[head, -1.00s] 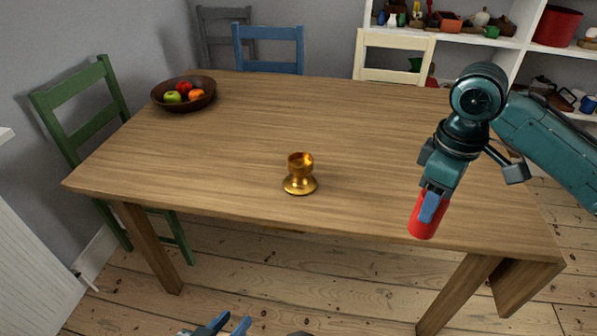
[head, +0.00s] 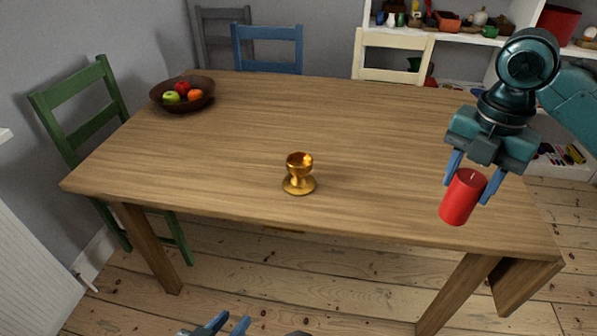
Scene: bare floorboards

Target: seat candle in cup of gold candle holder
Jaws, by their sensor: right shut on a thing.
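The gold candle holder (head: 299,186) stands upright on the wooden table (head: 370,150), near the middle of its front half. Its cup faces up and looks empty. The red candle (head: 461,200) is held in my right gripper (head: 468,188), above the table's right front part and well to the right of the holder. The gripper is shut on the candle's sides. The candle is slightly tilted in the picture, with its wick end up. My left gripper (head: 222,326) is at the bottom edge, in front of the table and low; its blue fingers are apart and empty.
A dark bowl of fruit (head: 182,95) sits at the table's far left corner. Green (head: 85,120), blue (head: 268,48) and cream (head: 392,55) chairs stand around the table. Shelves (head: 455,38) with many items are behind. The tabletop between candle and holder is clear.

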